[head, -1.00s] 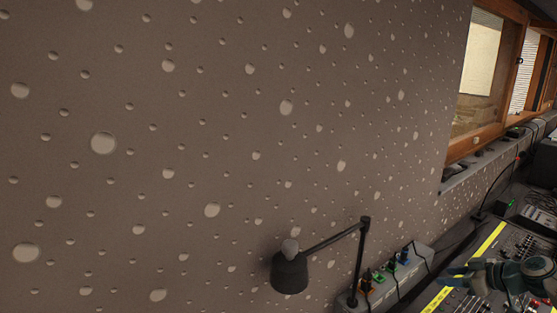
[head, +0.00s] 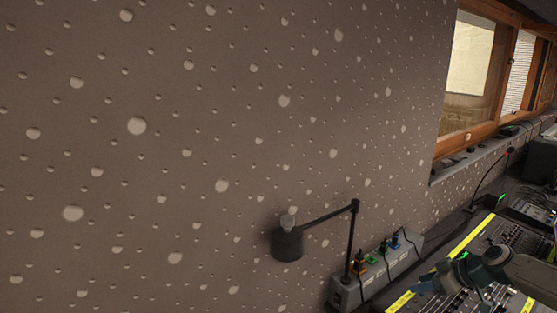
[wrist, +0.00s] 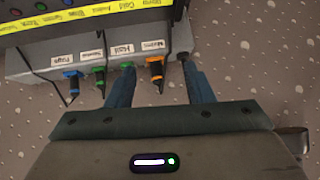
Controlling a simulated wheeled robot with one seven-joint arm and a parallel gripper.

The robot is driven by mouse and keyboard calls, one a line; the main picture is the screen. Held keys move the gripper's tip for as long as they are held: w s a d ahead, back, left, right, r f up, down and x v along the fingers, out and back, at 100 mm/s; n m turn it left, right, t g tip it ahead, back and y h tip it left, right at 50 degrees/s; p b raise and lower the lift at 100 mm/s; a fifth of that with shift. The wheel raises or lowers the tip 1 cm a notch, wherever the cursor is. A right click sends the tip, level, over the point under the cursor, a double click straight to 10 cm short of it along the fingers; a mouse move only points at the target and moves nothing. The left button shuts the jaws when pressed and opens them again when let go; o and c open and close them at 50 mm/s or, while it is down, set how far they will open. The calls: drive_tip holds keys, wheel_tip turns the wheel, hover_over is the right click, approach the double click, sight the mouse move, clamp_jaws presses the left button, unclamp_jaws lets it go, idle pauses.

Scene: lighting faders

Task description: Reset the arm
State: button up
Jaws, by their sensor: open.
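My gripper (head: 432,280) is at the lower right of the head view, over the lighting console (head: 525,238), with its fingers pointing left. In the wrist view my gripper (wrist: 158,74) shows two blue fingers spread apart, with nothing held between them. Beyond the fingers is a grey box (wrist: 35,62) with labelled cables. An orange plug (wrist: 155,68) appears between the fingertips in that view, and a green plug (wrist: 127,66) lines up with the left finger. I cannot tell how far the fingers are from the box.
A black lamp (head: 287,243) on a bent arm stands left of the grey box (head: 405,262). A dotted wall (head: 180,150) fills the left and middle. A wood-framed window (head: 470,135) and ledge are at the right. Yellow label strips (head: 463,244) edge the console.

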drive_tip(key=s+a+f+g+h, duration=0.1)
drive_tip(key=s+a+g+h, duration=0.15)
drive_tip(key=a, duration=0.55)
drive_tip(key=s+a+f+g+h, duration=0.1)
drive_tip(key=a+g, duration=0.3)
drive_tip(key=a, duration=0.5)
drive_tip(key=s+a+r+m, duration=0.2)
drive_tip(key=s+a+r, duration=0.2)
drive_tip(key=s, duration=0.2)
drive_tip(key=s+a+r+m+t+h, duration=0.1)
drive_tip(key=s+a+r+m, duration=0.1)
drive_tip(key=s+a+r, duration=0.2)
drive_tip(key=s+a+r+m+t+h, duration=0.1)
drive_tip(key=s+a+r, duration=0.3)
drive_tip(key=s, duration=0.5)
drive_tip(key=shift+s+a+m, duration=0.3)
drive_tip(key=shift+s+m, duration=0.1)
drive_tip(key=shift+m, duration=0.4)
drive_tip(key=shift+t+h, duration=0.25)
drive_tip(key=shift+c, duration=1.3)
